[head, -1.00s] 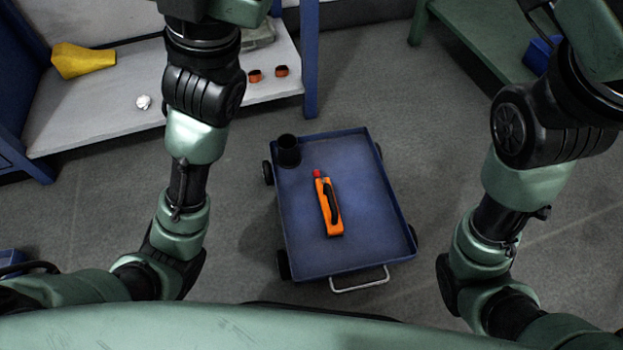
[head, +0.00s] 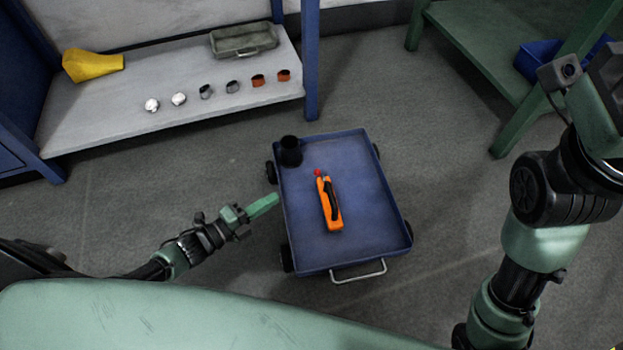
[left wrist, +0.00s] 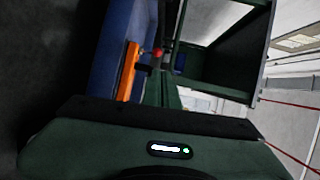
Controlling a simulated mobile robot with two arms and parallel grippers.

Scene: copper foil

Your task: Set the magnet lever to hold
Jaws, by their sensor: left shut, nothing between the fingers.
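An orange magnet tool (head: 330,205) lies on the blue cart (head: 370,220). It has a black lever or handle along its side and a red knob (head: 317,172) at its far end. I cannot tell which setting the lever is at. In the left wrist view the orange body (left wrist: 128,72) and red knob (left wrist: 157,52) show above the dark gripper housing. My left gripper (head: 264,205) is shut and empty, just outside the cart's left edge and left of the tool, apart from it. My right gripper is not in view; only its arm shows at right.
A black cup (head: 290,152) stands in the cart's far left corner. A grey shelf (head: 110,110) behind holds a yellow item (head: 92,65), a grey-green case (head: 243,40) and several small round pieces. A green bench (head: 480,50) is at upper right. Floor around the cart is clear.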

